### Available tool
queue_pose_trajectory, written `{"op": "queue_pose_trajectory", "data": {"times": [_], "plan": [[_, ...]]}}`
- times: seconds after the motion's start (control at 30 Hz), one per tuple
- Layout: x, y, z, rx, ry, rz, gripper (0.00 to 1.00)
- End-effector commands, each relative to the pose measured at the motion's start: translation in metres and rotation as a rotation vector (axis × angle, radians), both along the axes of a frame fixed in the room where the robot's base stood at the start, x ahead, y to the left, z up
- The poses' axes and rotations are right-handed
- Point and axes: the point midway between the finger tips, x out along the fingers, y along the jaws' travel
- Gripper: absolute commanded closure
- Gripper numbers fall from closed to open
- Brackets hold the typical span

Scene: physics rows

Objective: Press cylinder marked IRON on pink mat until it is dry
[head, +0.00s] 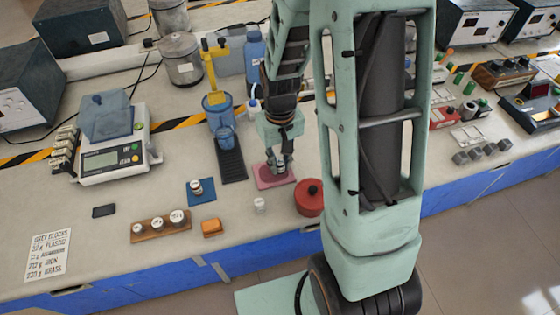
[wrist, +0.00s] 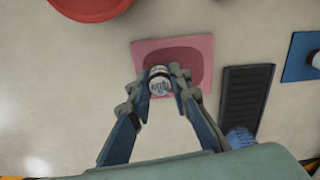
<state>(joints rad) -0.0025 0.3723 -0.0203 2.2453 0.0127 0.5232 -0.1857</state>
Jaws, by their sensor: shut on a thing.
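The pink mat (head: 265,184) lies on the bench and carries a darker, damp-looking patch; it also shows in the wrist view (wrist: 205,42). My gripper (head: 280,161) is over the mat and points down. In the wrist view, my gripper (wrist: 161,86) is shut on a small metal cylinder (wrist: 160,77) with a white label, too small to read. The cylinder appears upright over the dark patch's left part. Whether its base touches the mat cannot be told. In the head view the fingers largely hide it.
A red round pot (head: 309,200) stands right of the mat, a small white cylinder (head: 260,205) in front. A black ribbed tray (head: 231,162) and a blue mat (head: 203,198) with a cylinder lie left. A wooden rack (head: 152,231) holds more cylinders near an orange block (head: 211,228).

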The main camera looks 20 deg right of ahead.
Motion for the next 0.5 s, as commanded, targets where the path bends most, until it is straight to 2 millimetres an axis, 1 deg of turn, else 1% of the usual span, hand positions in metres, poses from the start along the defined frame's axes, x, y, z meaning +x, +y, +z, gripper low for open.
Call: {"op": "queue_pose_trajectory", "data": {"times": [0.27, 0.5], "plan": [[-0.0007, 0.0001, -0.0011, 0.000, 0.002, 0.000, 1.00], [-0.0004, 0.0031, 0.0072, 0.000, 0.001, 0.001, 1.00]]}}
